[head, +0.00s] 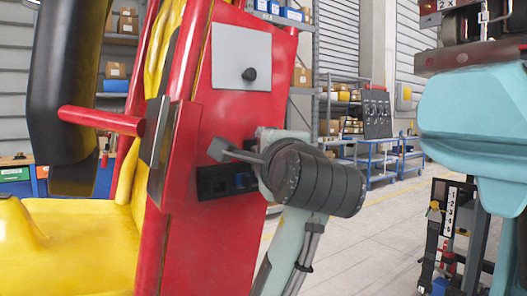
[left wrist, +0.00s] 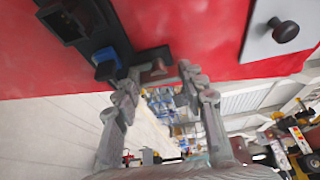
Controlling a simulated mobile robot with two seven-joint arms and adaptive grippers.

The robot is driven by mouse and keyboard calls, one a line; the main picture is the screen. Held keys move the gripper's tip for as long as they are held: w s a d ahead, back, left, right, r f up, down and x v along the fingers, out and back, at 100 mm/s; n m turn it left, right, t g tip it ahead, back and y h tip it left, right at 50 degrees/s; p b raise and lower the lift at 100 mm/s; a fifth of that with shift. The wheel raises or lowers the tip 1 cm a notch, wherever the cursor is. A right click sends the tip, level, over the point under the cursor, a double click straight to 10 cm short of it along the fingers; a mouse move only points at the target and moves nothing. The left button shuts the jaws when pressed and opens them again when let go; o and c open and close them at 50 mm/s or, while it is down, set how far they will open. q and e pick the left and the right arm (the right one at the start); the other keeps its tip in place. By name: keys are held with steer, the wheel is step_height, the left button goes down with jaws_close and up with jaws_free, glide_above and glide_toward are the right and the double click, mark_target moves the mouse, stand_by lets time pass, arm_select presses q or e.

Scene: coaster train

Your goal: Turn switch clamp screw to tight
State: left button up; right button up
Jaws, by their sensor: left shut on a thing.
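The red coaster panel (head: 222,112) carries a black switch housing (head: 211,186) low on its face. A blue switch part (head: 242,180) sits at the housing's right end; it also shows in the left wrist view (left wrist: 106,63). A reddish-brown clamp screw (left wrist: 157,70) stands on a dark plate beside the blue part. My left gripper (left wrist: 159,74) is shut on this screw, with one finger on each side of it. In the head view the left gripper (head: 240,152) is at the panel, and the wrist hides the screw. My right gripper is not in view.
A grey plate with a black knob (head: 249,74) is above the switch. A red bar (head: 101,120) and yellow seat (head: 65,245) are left. A large teal shape (head: 475,115) fills the right side. Open floor (head: 350,240) lies between; shelves and blue carts (head: 375,160) stand behind.

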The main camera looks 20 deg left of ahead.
arm_select(q)
steer(key=m+g, duration=0.2)
steer(key=m, duration=0.1)
steer(key=m+g+y, duration=0.1)
steer(key=m+g, duration=0.1)
steer(key=m, duration=0.2)
steer(key=m+g, duration=0.2)
steer(key=m, duration=0.2)
steer(key=shift+w+d+r, duration=0.2)
steer(key=shift+r, duration=0.05)
stand_by(0.3)
steer(key=shift+m, duration=0.3)
steer(key=o, duration=1.2)
steer(key=shift+c, duration=0.2)
